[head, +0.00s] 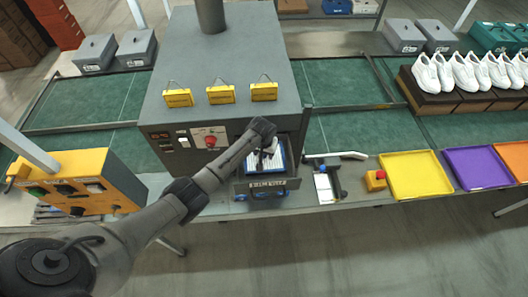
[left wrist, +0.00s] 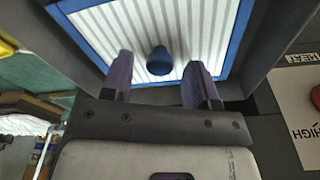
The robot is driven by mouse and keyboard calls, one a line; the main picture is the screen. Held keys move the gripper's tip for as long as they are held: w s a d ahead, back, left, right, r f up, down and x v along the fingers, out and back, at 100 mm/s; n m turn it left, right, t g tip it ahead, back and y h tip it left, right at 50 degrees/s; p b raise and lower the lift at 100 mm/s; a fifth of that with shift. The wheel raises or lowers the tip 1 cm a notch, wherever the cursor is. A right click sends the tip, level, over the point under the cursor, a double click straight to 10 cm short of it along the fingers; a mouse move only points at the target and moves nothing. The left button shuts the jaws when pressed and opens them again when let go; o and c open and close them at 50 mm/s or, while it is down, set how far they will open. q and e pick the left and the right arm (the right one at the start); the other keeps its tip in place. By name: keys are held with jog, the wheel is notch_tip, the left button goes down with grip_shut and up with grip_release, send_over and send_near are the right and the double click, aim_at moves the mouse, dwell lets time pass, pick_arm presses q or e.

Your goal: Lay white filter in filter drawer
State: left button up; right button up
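The white filter (left wrist: 190,30) is pleated, with a blue frame and a round blue knob (left wrist: 160,62) in its middle. In the head view the filter (head: 277,156) lies in the open filter drawer (head: 267,186) at the front of the grey machine, partly hidden by my left gripper (head: 266,158). In the left wrist view grey drawer walls stand beside its frame. My left gripper (left wrist: 160,88) is open, with one finger on each side of the knob and a gap to it on both sides. My right gripper is not in view.
The grey machine (head: 225,60) rises behind the drawer, with yellow pieces (head: 221,94) on it. A yellow control box (head: 75,185) is at left. Right of the drawer are a small clipboard-like item (head: 324,187), a red button box (head: 376,180) and a yellow tray (head: 415,175).

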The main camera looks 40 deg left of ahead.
pick_arm(q)
jog(key=shift+o, duration=0.2)
notch_tip(320, 180, up, 14)
jog(key=s, duration=0.1)
jog(key=shift+s+d, duration=0.3)
jog(key=shift+f, duration=0.1)
